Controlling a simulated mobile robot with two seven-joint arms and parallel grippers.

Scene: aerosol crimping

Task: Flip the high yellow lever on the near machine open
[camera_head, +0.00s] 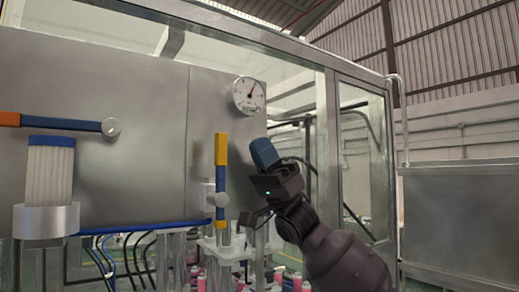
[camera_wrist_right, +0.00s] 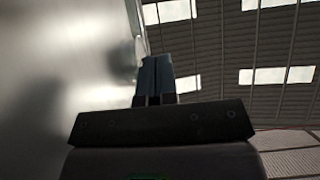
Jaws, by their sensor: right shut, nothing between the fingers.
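A yellow and blue lever (camera_head: 221,150) stands upright on the front of the steel machine (camera_head: 130,85), with a round knob at its pivot and a yellow end below. My right gripper (camera_head: 264,153) is just right of the lever's top, with its blue fingertips pointing up and together. A gap shows between fingers and lever in the head view; depth is hard to tell. In the right wrist view the shut fingers (camera_wrist_right: 156,80) hold nothing, and the lever is not seen there. My left gripper is out of view.
An orange and blue lever (camera_head: 50,122) lies level at the left, above a white ribbed filter (camera_head: 48,175). A pressure gauge (camera_head: 248,95) sits above my right gripper. A glass-walled frame (camera_head: 360,165) stands behind my right arm. Clear tubes and pink-marked cans are below.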

